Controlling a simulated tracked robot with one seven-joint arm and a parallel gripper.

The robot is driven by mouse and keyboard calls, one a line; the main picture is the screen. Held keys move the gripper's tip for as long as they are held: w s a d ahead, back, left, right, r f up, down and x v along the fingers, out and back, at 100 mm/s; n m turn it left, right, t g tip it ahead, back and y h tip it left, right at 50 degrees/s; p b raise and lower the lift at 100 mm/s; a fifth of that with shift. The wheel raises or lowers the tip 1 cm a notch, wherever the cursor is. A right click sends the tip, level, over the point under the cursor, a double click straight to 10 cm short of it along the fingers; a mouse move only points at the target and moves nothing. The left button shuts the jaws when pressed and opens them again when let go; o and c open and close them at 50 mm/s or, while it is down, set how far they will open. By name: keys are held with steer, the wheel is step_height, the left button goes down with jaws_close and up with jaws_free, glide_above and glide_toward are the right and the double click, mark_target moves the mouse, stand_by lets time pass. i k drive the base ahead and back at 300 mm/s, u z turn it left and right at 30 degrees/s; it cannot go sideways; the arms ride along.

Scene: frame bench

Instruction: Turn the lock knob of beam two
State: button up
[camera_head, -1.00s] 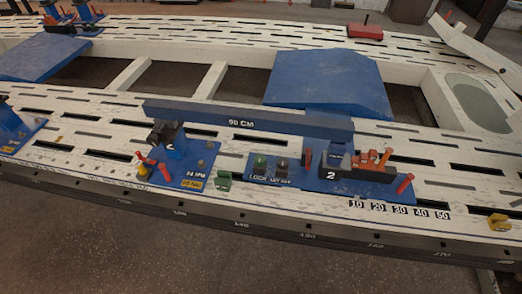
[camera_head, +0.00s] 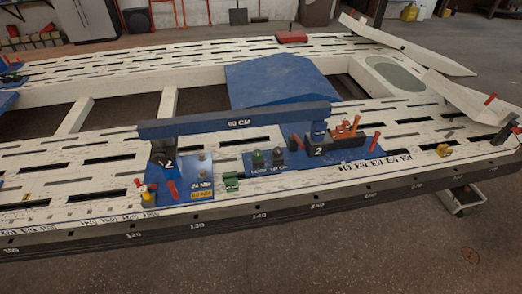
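The station marked 2 (camera_head: 318,150) stands on a blue base plate (camera_head: 290,164) on the white bench, with its black block and red-orange fittings. On the left part of this plate a green knob (camera_head: 257,159) stands beside a dark knob (camera_head: 279,158). White lettering below them seems to read LOCK under the green one; the rest is too small to read surely. A blue beam (camera_head: 215,126) marked 90 CM spans from the station on the left to this one. My gripper is not in view.
The left station's blue plate (camera_head: 187,182) carries red and yellow parts. A small green piece (camera_head: 231,181) lies between the plates. Blue ramp (camera_head: 275,82) sits behind. A yellow piece (camera_head: 444,150) is at right. Concrete floor (camera_head: 330,250) in front is clear.

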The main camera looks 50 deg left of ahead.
mark_target(258, 154)
steer(key=u, duration=0.4)
steer(key=k, duration=0.1)
steer(key=z, duration=0.35)
steer(key=i, duration=0.1)
steer(key=u, duration=2.55)
steer(key=i, duration=0.9)
steer(key=z, duration=0.2)
steer(key=k, duration=0.85)
steer(key=u, duration=0.15)
steer(key=i, duration=0.35)
steer(key=u, duration=0.05)
